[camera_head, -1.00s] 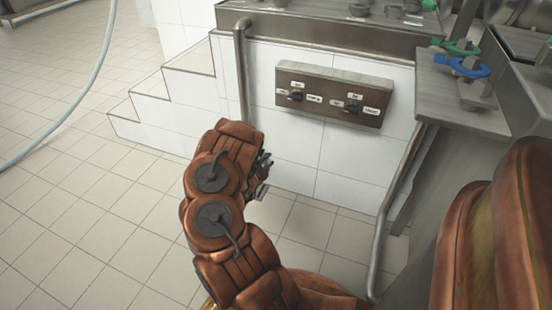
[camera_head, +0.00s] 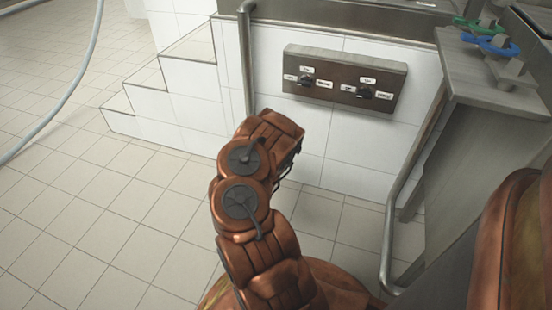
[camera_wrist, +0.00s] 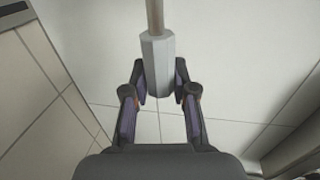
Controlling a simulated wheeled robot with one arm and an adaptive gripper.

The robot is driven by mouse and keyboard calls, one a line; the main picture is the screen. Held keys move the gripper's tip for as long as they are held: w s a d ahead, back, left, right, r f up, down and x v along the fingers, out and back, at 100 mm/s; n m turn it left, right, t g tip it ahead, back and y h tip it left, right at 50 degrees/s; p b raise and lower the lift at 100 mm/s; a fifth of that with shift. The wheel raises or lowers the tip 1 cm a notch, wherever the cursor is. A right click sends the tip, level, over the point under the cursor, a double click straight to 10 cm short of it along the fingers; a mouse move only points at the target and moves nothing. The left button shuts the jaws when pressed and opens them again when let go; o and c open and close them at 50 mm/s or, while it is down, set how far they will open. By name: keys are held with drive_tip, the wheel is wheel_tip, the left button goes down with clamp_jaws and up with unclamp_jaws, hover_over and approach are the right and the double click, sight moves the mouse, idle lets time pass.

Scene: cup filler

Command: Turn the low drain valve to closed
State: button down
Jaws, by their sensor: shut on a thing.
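In the wrist view, my gripper (camera_wrist: 161,84) has its two fingers on either side of a grey faceted grip (camera_wrist: 157,58). The fingers are shut on it. A thin brownish rod (camera_wrist: 154,14) runs from the grip toward the top of the picture. I take this grip to be the low drain valve's handle, but the valve body does not show. In the head view, my arm hides the grip and most of my gripper. I cannot tell the valve's open or closed position.
A switch panel (camera_head: 345,62) with two dark knobs is on the white tiled wall above my arm. Tiled steps (camera_head: 185,70) are left of it. A bent metal pipe (camera_head: 390,225) and steel cabinet stand at right.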

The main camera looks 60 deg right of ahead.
drive_tip(key=shift+s+f, duration=0.1)
drive_tip(key=shift+f, duration=0.05)
drive_tip(key=c, duration=0.9)
unclamp_jaws()
drive_tip(key=shift+a, duration=0.1)
drive_tip(key=v, duration=0.7)
drive_tip(key=shift+a, duration=0.15)
